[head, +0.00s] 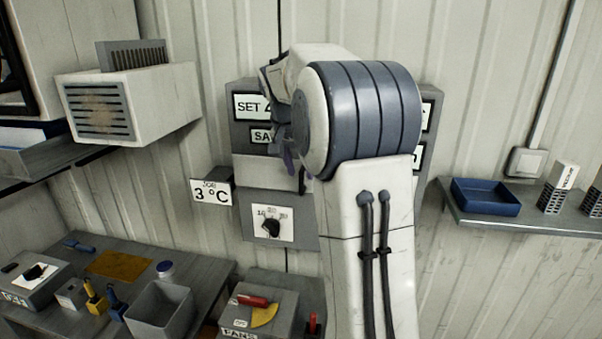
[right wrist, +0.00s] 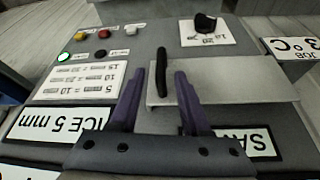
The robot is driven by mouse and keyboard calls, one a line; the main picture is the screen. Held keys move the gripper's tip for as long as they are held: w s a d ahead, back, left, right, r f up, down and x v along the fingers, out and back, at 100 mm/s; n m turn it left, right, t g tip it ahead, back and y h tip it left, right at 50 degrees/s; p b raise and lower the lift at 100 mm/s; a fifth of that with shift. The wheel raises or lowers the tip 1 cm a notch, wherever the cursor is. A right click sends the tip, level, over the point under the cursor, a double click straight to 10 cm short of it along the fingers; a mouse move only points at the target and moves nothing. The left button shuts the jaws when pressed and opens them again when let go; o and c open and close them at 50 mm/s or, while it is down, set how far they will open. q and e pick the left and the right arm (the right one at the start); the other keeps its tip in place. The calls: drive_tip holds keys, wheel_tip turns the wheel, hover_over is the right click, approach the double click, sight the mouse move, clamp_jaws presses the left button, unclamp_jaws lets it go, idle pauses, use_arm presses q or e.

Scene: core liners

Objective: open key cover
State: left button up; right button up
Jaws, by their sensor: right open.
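The key cover seems to be the pale flat plate (head: 262,173) on the grey wall panel (head: 240,142), above the dial. In the right wrist view the plate (right wrist: 235,90) lies flat against the panel, with an upright black handle (right wrist: 161,66) near its left end. My right gripper (head: 294,160) is at the panel in front of the plate. In the right wrist view its two purple fingers (right wrist: 158,88) are open, one on each side of the handle. Whether they touch it I cannot tell. My right arm hides the panel's middle and right in the head view.
A black dial (head: 271,227) sits below the plate. A 3 °C sign (head: 211,192) sticks out left of the panel. Red, yellow, white and green buttons (right wrist: 103,34) show in the wrist view. A shelf with a blue tray (head: 486,198) is at right; a cluttered bench (head: 120,250) is lower left.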

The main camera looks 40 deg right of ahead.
drive_tip(key=shift+x, duration=1.45)
clamp_jaws()
idle(0.3)
